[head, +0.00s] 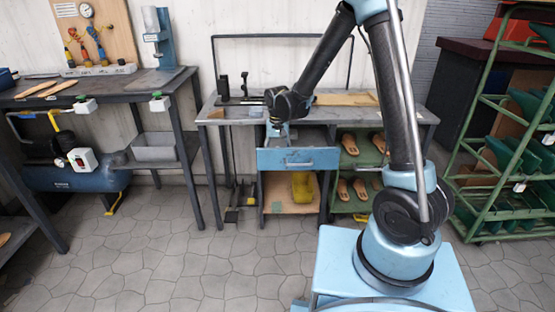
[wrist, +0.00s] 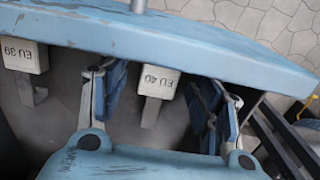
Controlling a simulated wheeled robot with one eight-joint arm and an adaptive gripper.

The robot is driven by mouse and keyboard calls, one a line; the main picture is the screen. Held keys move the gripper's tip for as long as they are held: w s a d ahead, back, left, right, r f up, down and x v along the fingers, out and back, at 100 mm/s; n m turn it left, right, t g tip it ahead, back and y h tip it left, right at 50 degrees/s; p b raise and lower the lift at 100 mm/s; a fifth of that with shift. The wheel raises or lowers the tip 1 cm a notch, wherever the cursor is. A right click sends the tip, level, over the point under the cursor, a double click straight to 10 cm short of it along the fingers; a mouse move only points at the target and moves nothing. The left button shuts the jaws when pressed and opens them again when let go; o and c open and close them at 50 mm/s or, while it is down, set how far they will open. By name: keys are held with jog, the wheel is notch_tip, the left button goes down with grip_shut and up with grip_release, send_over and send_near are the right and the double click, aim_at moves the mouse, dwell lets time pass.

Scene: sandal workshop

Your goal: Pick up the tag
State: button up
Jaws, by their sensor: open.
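A cream block-like tag (wrist: 157,81) marked "EU 40" shows in the wrist view, with a grey metal piece below it. A similar tag (wrist: 24,55) marked "EU 39" is at the left, outside my fingers. Both are inside an open drawer with a worn blue front (wrist: 190,45). My gripper (wrist: 161,88) is open, with one blue finger on each side of the EU 40 tag and visible gaps between. In the head view my gripper (head: 279,131) is over the blue drawer (head: 298,159) under the bench; the tags inside are hidden there.
The grey bench top (head: 245,113) is above the drawer. A yellow bin (head: 303,187) is on the shelf below, and sandals (head: 350,144) sit on green shelves beside it. A green rack (head: 500,150) stands at the right. The floor in front is clear.

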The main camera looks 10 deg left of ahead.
jog(key=c, duration=1.1)
jog(key=shift+o, duration=0.2)
